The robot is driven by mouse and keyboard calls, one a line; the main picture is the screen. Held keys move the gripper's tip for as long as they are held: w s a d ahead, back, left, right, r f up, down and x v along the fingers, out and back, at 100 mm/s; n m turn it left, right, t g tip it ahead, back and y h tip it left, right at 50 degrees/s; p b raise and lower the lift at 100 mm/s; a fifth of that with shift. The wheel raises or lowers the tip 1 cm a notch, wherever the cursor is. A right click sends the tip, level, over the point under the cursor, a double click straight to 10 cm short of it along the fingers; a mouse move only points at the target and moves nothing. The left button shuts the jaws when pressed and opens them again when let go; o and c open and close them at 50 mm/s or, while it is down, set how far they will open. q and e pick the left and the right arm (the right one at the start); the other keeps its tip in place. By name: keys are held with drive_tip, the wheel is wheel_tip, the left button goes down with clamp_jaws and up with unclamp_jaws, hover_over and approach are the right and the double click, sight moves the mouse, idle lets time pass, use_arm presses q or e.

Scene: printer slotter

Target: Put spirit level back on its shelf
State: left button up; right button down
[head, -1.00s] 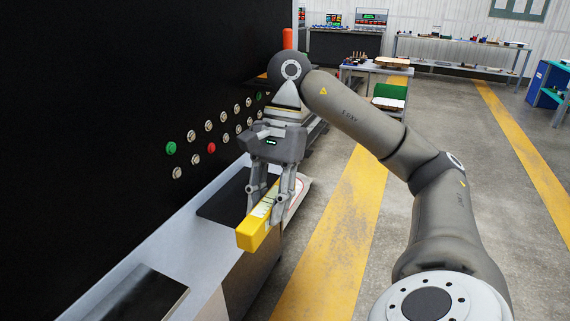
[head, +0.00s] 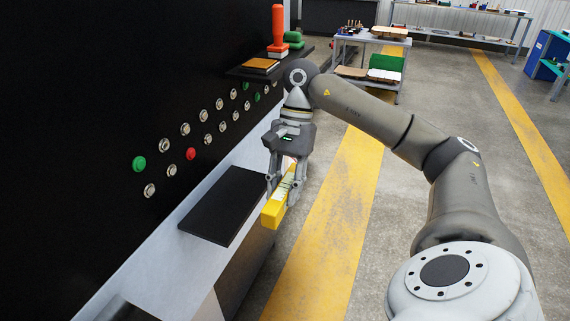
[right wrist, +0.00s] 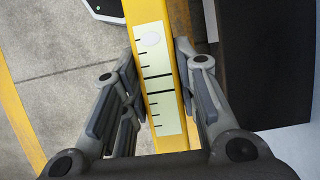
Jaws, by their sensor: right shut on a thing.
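The spirit level (head: 274,211) is a yellow bar with a pale marked strip. My right gripper (head: 283,192) is shut on it and holds it beside the machine's grey ledge, over the floor side in the head view. In the right wrist view the spirit level (right wrist: 158,85) runs lengthwise between the two fingers of the gripper (right wrist: 157,90). A small black shelf (head: 268,69) on the machine's dark wall holds an orange-handled tool, a green object and a flat brown-topped item. I cannot tell if this is the level's shelf. My left gripper is not in view.
The dark machine wall with several round buttons (head: 191,153) stands on the left. A black plate (head: 222,205) lies on the grey ledge. A table (head: 369,42) with items stands behind. The floor (head: 440,100) on the right is clear.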

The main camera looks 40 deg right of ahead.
drive_tip(key=shift+w+a+f, duration=0.1)
drive_tip(key=shift+w, duration=0.3)
drive_tip(key=w+a+f+p, duration=0.1)
drive_tip(key=w+a, duration=0.1)
drive_tip(key=w, duration=0.2)
hover_over(236, 205)
drive_tip(key=s+d, duration=0.2)
drive_tip(key=shift+w+d+f, duration=0.1)
drive_tip(key=shift+w+f, duration=0.1)
drive_tip(key=shift+f, duration=0.6)
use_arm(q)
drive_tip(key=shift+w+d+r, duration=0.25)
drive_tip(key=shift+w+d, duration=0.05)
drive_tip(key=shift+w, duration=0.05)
use_arm(e)
drive_tip(key=shift+w+a+f, duration=0.2)
drive_tip(key=shift+w+a, duration=0.05)
drive_tip(key=shift+w, duration=0.35)
drive_tip(key=shift+w+a+f, duration=0.2)
drive_tip(key=shift+w+a, duration=0.05)
drive_tip(key=shift+w, duration=0.3)
use_arm(q)
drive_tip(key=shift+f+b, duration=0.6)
drive_tip(key=shift+b, duration=0.15)
use_arm(e)
drive_tip(key=shift+f, duration=0.75)
drive_tip(key=c, duration=1.1)
unclamp_jaws()
